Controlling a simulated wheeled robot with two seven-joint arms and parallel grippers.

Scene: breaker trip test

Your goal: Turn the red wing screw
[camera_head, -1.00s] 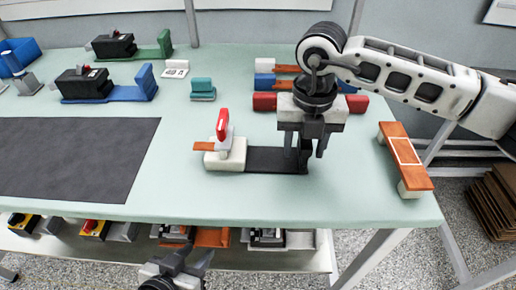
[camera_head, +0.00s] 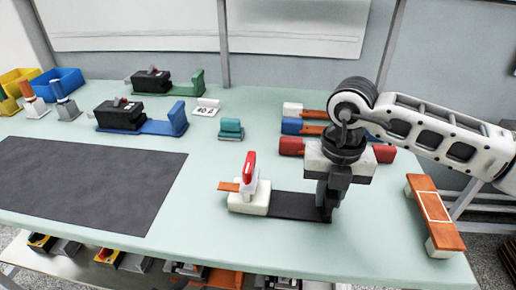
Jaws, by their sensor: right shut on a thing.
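A red upright piece with a pale face (camera_head: 249,167) stands on a white block (camera_head: 248,204) at the middle of the table. It is the likeliest red wing screw, but its shape is too small to be sure. A flat black plate (camera_head: 293,206) runs right from the block. My right gripper (camera_head: 327,212) points down at the plate's right end, apart from the red piece. It is shut on what looks like the plate's dark upright end, mostly hidden by the fingers. My left gripper is out of view.
A dark mat (camera_head: 85,180) lies at left. Black devices on a blue stand (camera_head: 160,126) and a green stand (camera_head: 187,87) are at back left. A teal block (camera_head: 231,129) and red, white and blue blocks stand behind. An orange-topped piece (camera_head: 433,212) is at right.

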